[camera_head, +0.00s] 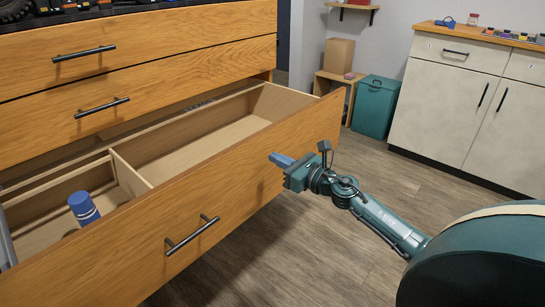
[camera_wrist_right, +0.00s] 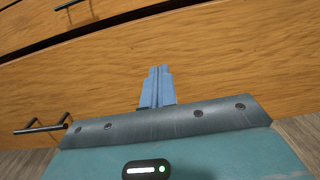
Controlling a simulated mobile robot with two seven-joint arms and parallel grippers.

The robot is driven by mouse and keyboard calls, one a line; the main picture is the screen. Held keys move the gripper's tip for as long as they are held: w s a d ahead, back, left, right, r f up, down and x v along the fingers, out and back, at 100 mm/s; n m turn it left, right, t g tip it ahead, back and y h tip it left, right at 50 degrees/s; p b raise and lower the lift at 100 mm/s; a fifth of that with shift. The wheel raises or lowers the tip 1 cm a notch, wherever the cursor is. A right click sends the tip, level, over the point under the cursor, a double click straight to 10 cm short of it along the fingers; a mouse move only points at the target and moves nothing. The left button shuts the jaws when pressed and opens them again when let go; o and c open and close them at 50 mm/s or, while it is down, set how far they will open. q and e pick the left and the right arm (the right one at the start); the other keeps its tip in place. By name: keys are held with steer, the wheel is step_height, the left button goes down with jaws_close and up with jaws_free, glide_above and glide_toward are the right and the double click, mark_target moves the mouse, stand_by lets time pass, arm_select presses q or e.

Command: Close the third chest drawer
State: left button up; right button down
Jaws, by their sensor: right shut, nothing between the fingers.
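The third chest drawer (camera_head: 235,180) is pulled well out, and its inside shows in the head view. Its dark bar handle (camera_head: 192,235) is on the lower left of the wooden front. The drawer front fills much of the right wrist view (camera_wrist_right: 220,75), with the handle (camera_wrist_right: 42,128) at the left. My right gripper (camera_head: 272,157) is shut and empty, its blue fingers (camera_wrist_right: 160,72) pointing at the right part of the drawer front. The fingertips are at or very near the wood; I cannot tell if they touch. My left gripper is not in view.
A blue-capped container (camera_head: 84,208) stands in the drawer's left compartment. Two upper drawers (camera_head: 140,58) look shut. A teal bin (camera_head: 375,106), a small shelf with a box (camera_head: 339,53) and a white cabinet (camera_head: 440,115) stand behind. The wooden floor (camera_head: 300,250) before the drawer is clear.

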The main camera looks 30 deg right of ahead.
steer(key=shift+x, duration=1.2)
